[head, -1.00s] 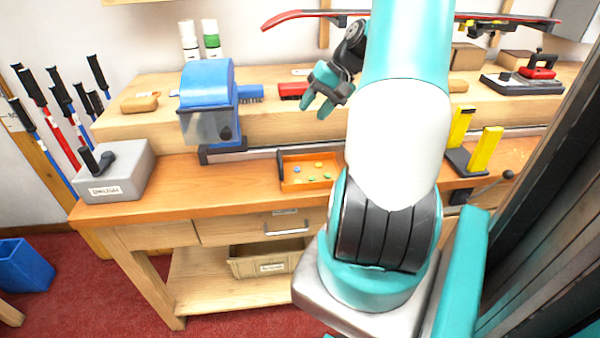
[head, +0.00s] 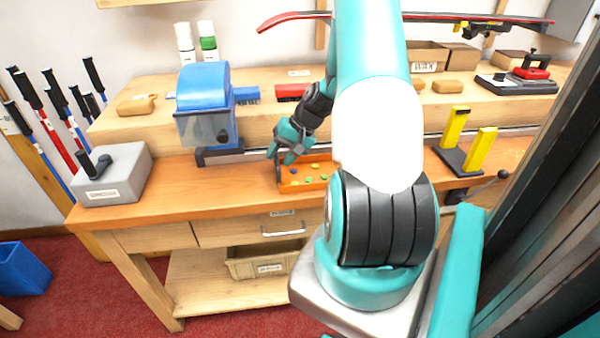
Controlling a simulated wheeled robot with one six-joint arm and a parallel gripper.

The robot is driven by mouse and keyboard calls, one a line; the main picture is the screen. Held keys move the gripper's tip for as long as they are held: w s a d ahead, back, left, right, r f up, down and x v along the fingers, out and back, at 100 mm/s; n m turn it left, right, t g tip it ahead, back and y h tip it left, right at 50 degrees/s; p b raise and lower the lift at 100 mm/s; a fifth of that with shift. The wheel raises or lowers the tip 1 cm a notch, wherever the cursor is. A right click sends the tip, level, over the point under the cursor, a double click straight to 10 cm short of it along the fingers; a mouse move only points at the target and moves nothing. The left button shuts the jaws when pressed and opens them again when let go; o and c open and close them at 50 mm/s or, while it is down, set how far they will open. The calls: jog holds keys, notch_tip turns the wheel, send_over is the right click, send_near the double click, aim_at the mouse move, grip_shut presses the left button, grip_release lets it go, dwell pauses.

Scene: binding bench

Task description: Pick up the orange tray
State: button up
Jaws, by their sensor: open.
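The orange tray (head: 290,187) lies on the bench top near its front edge, with several small blue, green and yellow pieces in it. My arm hides its right end. My gripper (head: 280,158) is open and empty, at the tray's back left corner. It points down and toward the left. I cannot tell whether its fingers touch the tray's rim or are just above it.
A blue machine (head: 208,105) stands left of the tray, and a grey box with a black handle (head: 113,175) is further left. Yellow upright blocks (head: 482,150) stand to the right. The bench top (head: 190,190) left of the tray is clear.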

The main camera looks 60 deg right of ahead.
jog(key=shift+x, duration=1.1)
grip_shut()
